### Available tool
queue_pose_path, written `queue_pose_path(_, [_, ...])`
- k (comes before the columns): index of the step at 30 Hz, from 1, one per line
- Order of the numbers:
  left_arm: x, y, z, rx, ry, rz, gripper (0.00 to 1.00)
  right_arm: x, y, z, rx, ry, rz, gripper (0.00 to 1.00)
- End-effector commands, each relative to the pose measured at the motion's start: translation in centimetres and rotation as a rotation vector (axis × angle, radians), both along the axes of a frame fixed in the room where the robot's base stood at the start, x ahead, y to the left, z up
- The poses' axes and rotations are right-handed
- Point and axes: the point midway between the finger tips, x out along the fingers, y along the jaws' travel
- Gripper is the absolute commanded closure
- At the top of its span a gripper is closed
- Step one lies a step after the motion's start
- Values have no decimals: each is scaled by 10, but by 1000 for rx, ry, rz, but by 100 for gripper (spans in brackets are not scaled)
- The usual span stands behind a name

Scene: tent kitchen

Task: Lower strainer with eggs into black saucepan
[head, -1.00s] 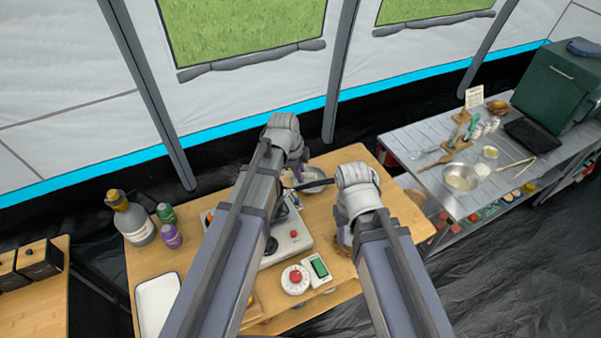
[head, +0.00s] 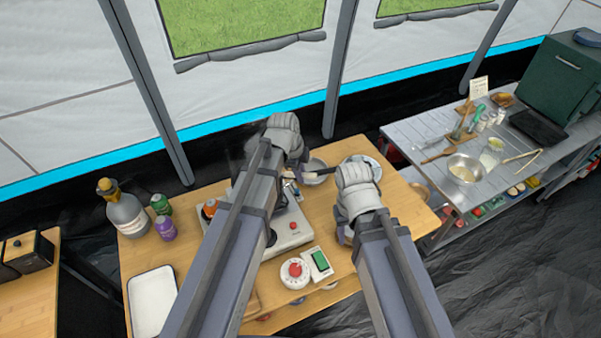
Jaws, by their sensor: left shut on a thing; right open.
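My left gripper (head: 292,180) is over the back of the wooden table, shut on what looks like the strainer's handle. My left arm hides most of the strainer, and I cannot make out the eggs. A dark patch (head: 238,165) shows just left of that arm, too hidden to tell if it is the black saucepan. My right gripper (head: 346,233) is open above the table, right of the cooker, with its fingers mostly hidden by its wrist. The white cooker (head: 290,232) lies partly under my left arm.
A metal bowl (head: 316,168) and a pale plate (head: 368,160) stand at the table's back. A red timer (head: 295,273), a green-screened device (head: 319,262), bottles (head: 128,218) and a white tray (head: 152,303) are nearby. A metal counter (head: 440,187) stands right.

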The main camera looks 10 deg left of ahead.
Motion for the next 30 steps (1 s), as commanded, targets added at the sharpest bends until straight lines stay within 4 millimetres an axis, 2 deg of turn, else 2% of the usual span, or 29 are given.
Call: queue_pose_path(30, [0, 0, -12, 0, 0, 0, 100, 0, 0, -12, 0, 0, 0, 54])
